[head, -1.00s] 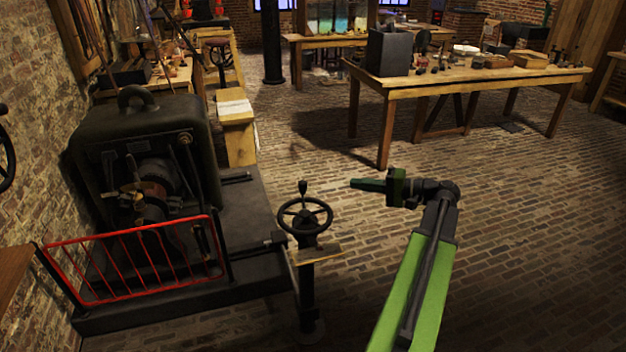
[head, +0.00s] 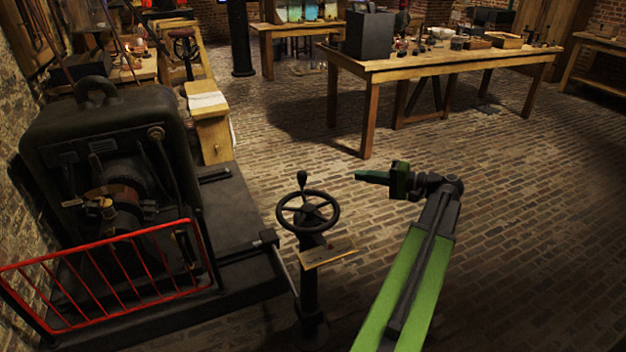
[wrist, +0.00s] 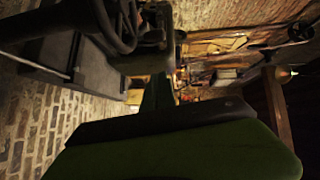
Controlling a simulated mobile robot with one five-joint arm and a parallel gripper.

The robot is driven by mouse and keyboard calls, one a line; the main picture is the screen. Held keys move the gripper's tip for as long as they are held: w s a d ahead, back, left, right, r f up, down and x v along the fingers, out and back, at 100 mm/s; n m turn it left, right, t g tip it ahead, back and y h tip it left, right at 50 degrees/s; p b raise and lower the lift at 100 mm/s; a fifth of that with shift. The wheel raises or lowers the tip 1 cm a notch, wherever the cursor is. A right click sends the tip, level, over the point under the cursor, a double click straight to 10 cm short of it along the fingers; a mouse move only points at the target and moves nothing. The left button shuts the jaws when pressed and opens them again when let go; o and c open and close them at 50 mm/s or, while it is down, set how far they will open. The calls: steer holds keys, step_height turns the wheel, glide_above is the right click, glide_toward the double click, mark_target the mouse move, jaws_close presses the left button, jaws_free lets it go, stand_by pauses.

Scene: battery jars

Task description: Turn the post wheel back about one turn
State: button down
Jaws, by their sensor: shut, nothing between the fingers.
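The post wheel (head: 308,211) is a dark spoked handwheel with an upright knob handle (head: 302,181) on its far rim. It sits on top of a dark post (head: 309,290) with a small wooden plate (head: 328,252) just below it. My gripper (head: 358,175) is to the right of the wheel, pointing left, shut and empty. A clear gap shows between its tip and the wheel. In the wrist view, part of a dark wheel rim (wrist: 128,38) shows at the upper left, and my green gripper (wrist: 158,95) reaches up the middle.
A dark machine (head: 110,150) with a red guard rail (head: 110,270) stands on a base left of the post. A rod joins the base to the post. A wooden workbench (head: 440,62) stands behind to the right. The brick floor between is clear.

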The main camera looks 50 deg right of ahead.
steer(key=b, duration=0.1)
glide_above(317, 190)
steer(key=s+d, duration=0.2)
steer(key=d, duration=0.2)
steer(key=f, duration=0.1)
steer(key=shift+w+a+f+b, duration=0.1)
steer(key=shift+w+a, duration=0.2)
steer(key=shift+a, duration=0.35)
steer(key=shift+w+a+f+b, duration=0.15)
steer(key=shift+w+a, duration=0.1)
steer(key=shift+a, duration=0.35)
steer(key=shift+w+a+f+b, duration=0.1)
steer(key=shift+w+a, duration=0.2)
steer(key=shift+a, duration=0.35)
steer(key=shift+d, duration=0.25)
steer(key=shift+a+y, duration=0.15)
steer(key=shift+y, duration=0.15)
steer(key=shift+w+a+n+y, duration=0.15)
steer(key=shift+w+n+y, duration=0.15)
steer(key=shift+n, duration=0.2)
